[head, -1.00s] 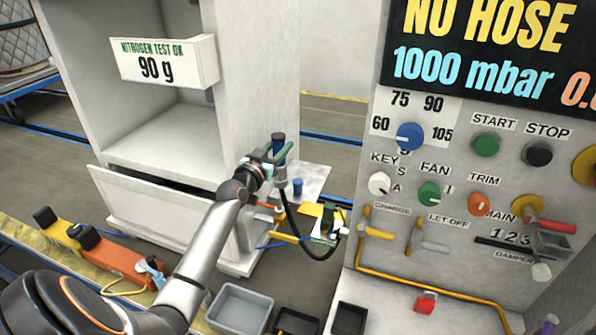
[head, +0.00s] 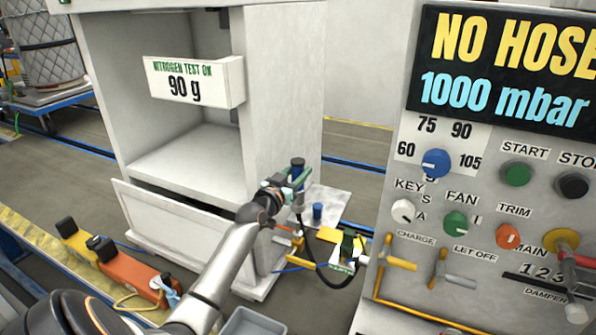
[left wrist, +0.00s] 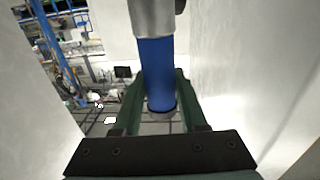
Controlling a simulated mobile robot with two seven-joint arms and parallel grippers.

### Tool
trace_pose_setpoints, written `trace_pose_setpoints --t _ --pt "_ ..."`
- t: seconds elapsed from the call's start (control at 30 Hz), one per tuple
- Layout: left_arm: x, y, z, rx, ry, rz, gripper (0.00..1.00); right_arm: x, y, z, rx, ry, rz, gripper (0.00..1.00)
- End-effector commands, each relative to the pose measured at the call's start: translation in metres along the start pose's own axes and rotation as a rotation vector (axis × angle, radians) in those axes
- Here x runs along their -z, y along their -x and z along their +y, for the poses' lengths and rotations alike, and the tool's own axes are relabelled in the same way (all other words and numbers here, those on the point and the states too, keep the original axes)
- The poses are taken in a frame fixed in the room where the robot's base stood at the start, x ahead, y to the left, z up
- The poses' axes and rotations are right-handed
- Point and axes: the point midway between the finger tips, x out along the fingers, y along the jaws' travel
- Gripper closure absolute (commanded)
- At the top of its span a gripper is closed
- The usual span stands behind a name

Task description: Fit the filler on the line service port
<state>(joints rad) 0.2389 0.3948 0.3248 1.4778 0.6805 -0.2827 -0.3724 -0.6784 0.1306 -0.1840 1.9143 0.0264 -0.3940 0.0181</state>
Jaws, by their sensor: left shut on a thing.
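The filler (head: 297,163) is a blue-and-grey cylinder with a black hose hanging from its lower end. My left gripper (head: 298,180) has green fingers and is shut on it, beside the right side of the white cabinet. In the left wrist view, the filler's blue body (left wrist: 158,75) sits between the two green fingers (left wrist: 158,100), with a grey metal part at the top of the picture. The filler looks about upright in the head view. I cannot make out which part is the line service port. My right gripper is not in view.
The white cabinet (head: 280,90) stands close by, with a "90 g" sign (head: 193,82). The control console (head: 400,240) stands at the right; its display (head: 510,65) reads "NO HOSE". A small blue cylinder (head: 317,211) stands on a pale plate. A grey tray (head: 250,325) lies at the bottom.

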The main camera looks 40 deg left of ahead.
Motion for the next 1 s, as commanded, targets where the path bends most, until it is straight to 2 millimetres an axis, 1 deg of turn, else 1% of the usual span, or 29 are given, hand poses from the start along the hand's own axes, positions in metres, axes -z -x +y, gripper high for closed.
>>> trace_pose_setpoints --t 0.03,0.1,0.33,0.47,1.0 --pt "-0.008 0.0 -0.001 0.001 -0.001 0.004 1.0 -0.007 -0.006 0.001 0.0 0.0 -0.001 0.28" --pt "-0.015 0.0 -0.001 0.001 -0.001 0.004 1.0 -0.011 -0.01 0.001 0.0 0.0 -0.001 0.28" --pt "-0.032 0.0 -0.001 0.001 -0.003 0.005 1.0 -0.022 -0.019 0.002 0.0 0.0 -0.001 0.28" --pt "-0.034 0.0 -0.001 0.001 -0.002 0.005 1.0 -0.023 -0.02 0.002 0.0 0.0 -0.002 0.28" --pt "-0.033 0.0 -0.001 0.001 -0.002 0.004 1.0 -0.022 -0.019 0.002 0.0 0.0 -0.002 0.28"
